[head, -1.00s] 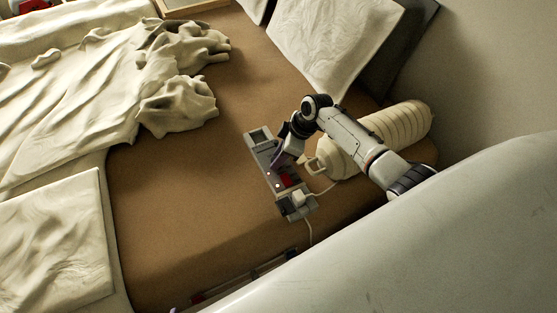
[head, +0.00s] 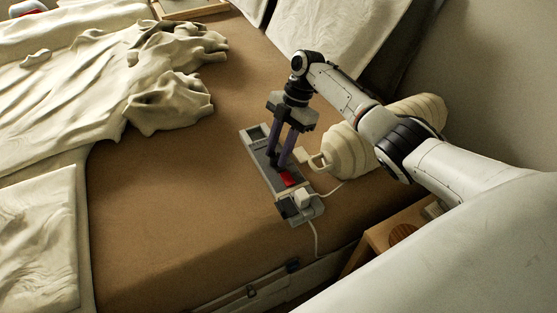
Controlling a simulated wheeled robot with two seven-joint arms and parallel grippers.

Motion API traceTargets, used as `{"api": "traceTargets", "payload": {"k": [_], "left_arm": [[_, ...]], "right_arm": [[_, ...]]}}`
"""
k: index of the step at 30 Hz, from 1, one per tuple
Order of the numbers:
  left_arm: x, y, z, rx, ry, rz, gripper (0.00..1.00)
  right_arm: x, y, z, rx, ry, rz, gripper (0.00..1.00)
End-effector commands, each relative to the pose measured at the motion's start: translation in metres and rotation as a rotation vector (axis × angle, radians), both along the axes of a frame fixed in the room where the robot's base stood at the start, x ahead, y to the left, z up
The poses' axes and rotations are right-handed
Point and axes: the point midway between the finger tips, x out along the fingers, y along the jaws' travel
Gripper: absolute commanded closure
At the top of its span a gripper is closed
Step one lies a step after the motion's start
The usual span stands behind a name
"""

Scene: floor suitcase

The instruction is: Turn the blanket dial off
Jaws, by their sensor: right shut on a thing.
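A long grey control unit (head: 252,148) lies on the brown bed surface near its front edge, with a red part (head: 290,178) toward its near end. My right gripper (head: 278,163) reaches down from above, its two purple fingers at the middle of the unit. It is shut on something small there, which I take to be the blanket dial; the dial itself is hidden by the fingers. My left gripper is not in view.
A white plug (head: 303,198) with a cord sits at the unit's near end. A cream rolled bundle (head: 346,146) lies to its right, behind my right arm. A crumpled cream blanket (head: 165,100) covers the left. Brown bed surface (head: 180,200) between is clear.

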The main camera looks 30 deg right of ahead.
Motion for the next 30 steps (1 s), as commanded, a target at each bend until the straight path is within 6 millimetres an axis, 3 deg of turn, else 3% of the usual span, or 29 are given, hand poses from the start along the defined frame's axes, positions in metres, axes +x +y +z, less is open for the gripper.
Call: {"api": "traceTargets", "payload": {"k": [1, 11, 21, 30], "left_arm": [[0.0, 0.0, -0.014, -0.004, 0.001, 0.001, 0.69], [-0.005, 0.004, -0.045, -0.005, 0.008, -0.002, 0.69], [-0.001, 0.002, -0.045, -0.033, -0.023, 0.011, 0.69], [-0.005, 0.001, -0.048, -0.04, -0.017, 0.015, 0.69]], "right_arm": [[0.002, 0.0, -0.007, -0.001, -0.002, 0.043, 0.94], [0.003, 0.001, -0.005, -0.002, 0.0, 0.317, 0.94], [0.003, 0.002, -0.003, -0.002, 0.001, 0.479, 0.94], [0.003, 0.002, -0.002, -0.002, 0.002, 0.519, 0.93]]}}
